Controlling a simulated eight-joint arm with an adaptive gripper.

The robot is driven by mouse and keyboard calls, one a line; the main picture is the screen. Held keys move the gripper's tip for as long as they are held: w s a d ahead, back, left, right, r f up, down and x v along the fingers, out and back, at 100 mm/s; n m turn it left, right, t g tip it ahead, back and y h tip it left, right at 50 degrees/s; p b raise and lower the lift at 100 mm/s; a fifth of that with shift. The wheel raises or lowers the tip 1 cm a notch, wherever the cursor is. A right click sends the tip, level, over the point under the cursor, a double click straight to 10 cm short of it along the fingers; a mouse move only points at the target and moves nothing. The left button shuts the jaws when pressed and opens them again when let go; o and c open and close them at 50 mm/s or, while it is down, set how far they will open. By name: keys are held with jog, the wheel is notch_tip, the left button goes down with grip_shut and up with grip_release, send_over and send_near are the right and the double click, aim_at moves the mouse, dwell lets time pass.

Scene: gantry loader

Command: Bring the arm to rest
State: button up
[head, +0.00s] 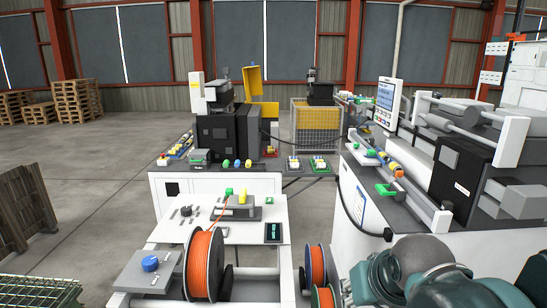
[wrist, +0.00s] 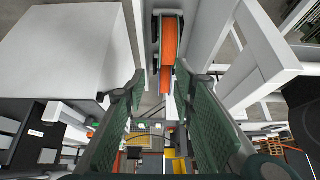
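My arm (head: 410,275) shows at the bottom right of the head view as teal and grey links, in front of the white machine on the right. My gripper (wrist: 160,85) shows in the wrist view, with two green ribbed fingers standing apart. The gap between them is empty, and floor and distant equipment show through it. The gripper cannot be made out in the head view.
Orange cable spools (head: 203,264) stand at a white bench (head: 165,232) in front. An orange spool (wrist: 169,45) also shows beyond the fingertips. The white machine (head: 345,225) is close on the right. A green wire basket (head: 40,290) is bottom left. Open floor (head: 95,185) lies left.

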jog(key=s+d+f+b, duration=0.1)
jog(key=s+d+f, duration=0.1)
jog(key=s+f, duration=0.3)
jog(key=shift+d+f+t, duration=0.25)
jog(key=shift+f+t, duration=0.05)
jog(key=shift+f, duration=0.3)
